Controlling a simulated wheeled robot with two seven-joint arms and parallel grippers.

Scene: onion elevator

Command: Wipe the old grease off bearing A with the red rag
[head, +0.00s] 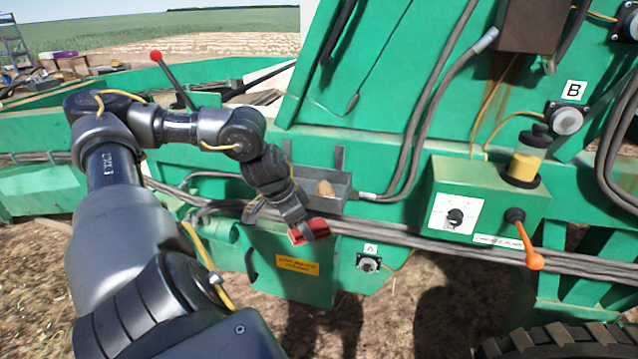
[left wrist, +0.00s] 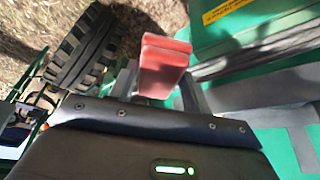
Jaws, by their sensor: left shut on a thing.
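The red rag (head: 316,229) is a folded red piece held in my left gripper (head: 307,232), which is shut on it. The rag also shows in the left wrist view (left wrist: 163,65), sticking out past the jaws. Bearing A (head: 369,263) is a small dark flanged housing with a light centre, under a white label A (head: 371,248), low on the green machine. The rag is up and left of bearing A and apart from it. Any grease on the bearing is too small to tell. My right gripper is in neither view.
A grey metal tray (head: 345,203) with a brown lump in it is fixed just above the rag. Thick grey hoses (head: 440,243) run along the machine. A green box (head: 445,185) with a knob and an orange-handled lever (head: 534,258) is at right. Bearing B (head: 566,118) is upper right.

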